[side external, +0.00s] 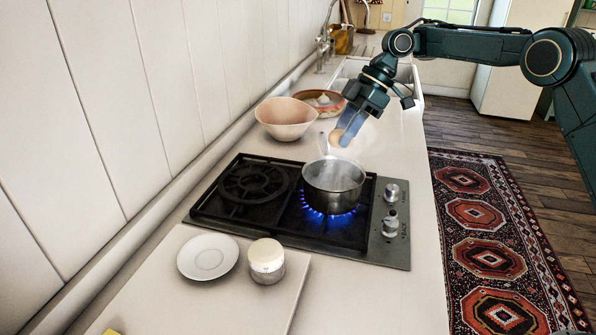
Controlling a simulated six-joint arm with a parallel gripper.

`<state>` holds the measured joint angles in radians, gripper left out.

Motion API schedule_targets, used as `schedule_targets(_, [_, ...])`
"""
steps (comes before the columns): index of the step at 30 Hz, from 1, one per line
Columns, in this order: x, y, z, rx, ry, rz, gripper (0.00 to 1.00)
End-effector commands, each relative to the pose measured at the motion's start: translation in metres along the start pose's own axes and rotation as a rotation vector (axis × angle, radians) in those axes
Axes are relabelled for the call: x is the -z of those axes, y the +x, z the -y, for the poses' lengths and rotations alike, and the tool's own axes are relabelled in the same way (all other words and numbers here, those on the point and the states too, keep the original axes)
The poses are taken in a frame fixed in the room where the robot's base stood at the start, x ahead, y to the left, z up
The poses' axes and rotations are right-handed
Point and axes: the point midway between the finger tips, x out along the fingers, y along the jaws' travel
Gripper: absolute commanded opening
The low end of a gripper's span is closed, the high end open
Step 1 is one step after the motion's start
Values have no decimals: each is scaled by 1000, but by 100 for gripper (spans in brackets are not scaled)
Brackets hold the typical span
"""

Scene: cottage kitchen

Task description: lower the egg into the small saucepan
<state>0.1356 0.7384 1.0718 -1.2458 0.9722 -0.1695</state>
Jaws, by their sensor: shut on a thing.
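The small saucepan (334,188) stands on the right burner of the hob, over a blue flame, with a faint haze above it. Its handle points away toward the back. My gripper (343,134) is above and just behind the pan, tilted down to the left. It is shut on the egg (337,138), which is pale brown and partly hidden by the bluish fingers. The egg is above the pan's rim, apart from it. The inside of the pan is only partly visible.
The black hob (250,211) has an empty left burner and two knobs (391,207) at right. A pink bowl (286,117) and a patterned bowl (320,101) stand behind. A white saucer (208,257) and a lidded jar (267,261) stand in front. The right counter strip is clear.

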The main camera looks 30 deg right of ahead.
Motion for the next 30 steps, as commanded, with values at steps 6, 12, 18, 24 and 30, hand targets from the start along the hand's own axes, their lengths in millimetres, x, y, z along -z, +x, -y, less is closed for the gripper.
schedule_targets(6, [4, 3, 1, 0, 0, 0, 28])
schedule_targets(12, [8, 5, 2, 0, -1, 0, 28])
schedule_targets(18, [8, 5, 2, 0, 0, 0, 28])
schedule_targets(24, [8, 5, 2, 0, 0, 0, 28])
schedule_targets(30, [8, 5, 2, 0, 0, 0, 28])
